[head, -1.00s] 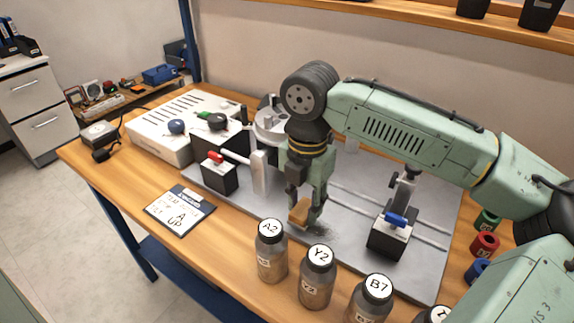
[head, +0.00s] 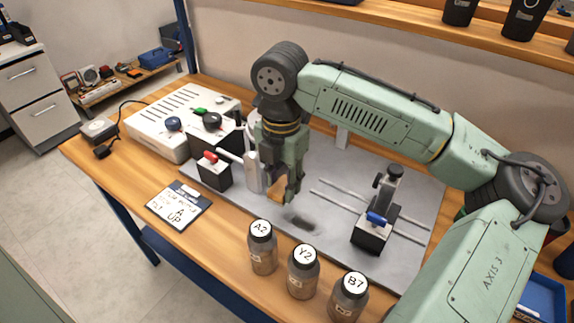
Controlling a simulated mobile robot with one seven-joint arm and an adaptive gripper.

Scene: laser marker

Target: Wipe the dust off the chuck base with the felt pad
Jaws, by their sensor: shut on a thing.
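My gripper (head: 284,197) is over the grey metal base plate, left of the middle. It is shut on the felt pad (head: 278,190), a tan block partly hidden by the fingers. The chuck base appears to be the grey plate (head: 325,168) on the bench. A dark dust patch (head: 300,221) lies on the plate, just right of and nearer the front than my gripper. The pad is apart from the patch; I cannot tell whether it touches the plate.
Three labelled bottles, A2 (head: 262,247), Y2 (head: 303,271) and B7 (head: 348,297), stand along the front. A black clamp block with a blue lever (head: 376,218) stands right. A red-handled block (head: 213,170) stands left, by a card (head: 179,206). Plate around the dust is clear.

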